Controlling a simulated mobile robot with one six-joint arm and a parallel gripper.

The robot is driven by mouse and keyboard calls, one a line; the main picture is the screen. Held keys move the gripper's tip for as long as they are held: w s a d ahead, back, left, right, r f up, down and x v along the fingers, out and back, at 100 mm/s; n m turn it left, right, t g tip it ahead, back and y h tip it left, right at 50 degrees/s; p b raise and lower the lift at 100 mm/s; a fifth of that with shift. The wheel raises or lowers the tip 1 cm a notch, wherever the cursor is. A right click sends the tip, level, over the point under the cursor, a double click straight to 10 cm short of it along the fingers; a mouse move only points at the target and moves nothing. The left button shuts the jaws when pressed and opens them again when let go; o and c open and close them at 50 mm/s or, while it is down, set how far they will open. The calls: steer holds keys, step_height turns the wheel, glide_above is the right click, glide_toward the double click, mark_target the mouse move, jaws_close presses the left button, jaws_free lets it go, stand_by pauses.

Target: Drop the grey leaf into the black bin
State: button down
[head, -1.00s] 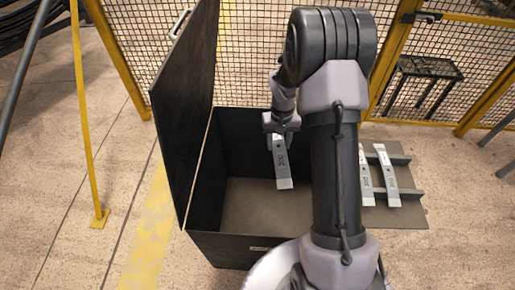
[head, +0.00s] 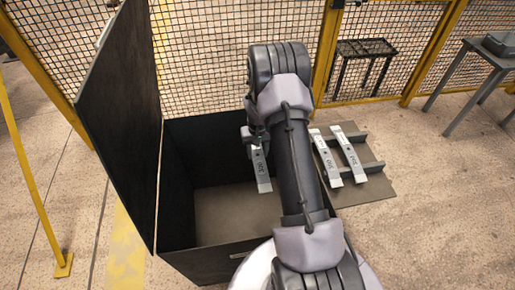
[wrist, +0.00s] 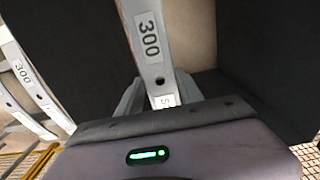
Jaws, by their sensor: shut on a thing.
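My gripper (head: 256,141) is shut on a grey leaf (head: 262,172), a flat strip with a white label that hangs down from the jaws. In the wrist view the leaf (wrist: 149,42) runs up from the jaws and its label reads 300. The black bin (head: 180,262) stands open with its lid (head: 118,110) raised on the left. In the head view the leaf shows over the right part of the bin's opening, with the bin floor to its left. My arm hides part of the bin's right side.
Two more grey leaves (head: 325,158) (head: 350,155) lie on a low rack (head: 372,188) right of the bin. A yellow-framed mesh fence (head: 230,45) stands behind. A small dark table (head: 367,48) is beyond it. Yellow posts stand at the left.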

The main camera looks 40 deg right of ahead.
step_height(320, 180, down, 8)
steer(key=b, duration=0.4)
steer(key=shift+r, duration=0.1)
steer(key=c, duration=0.7)
jaws_free()
step_height(320, 180, up, 18)
steer(key=p, duration=0.5)
steer(key=shift+f+p, duration=0.25)
steer(key=shift+p, duration=0.05)
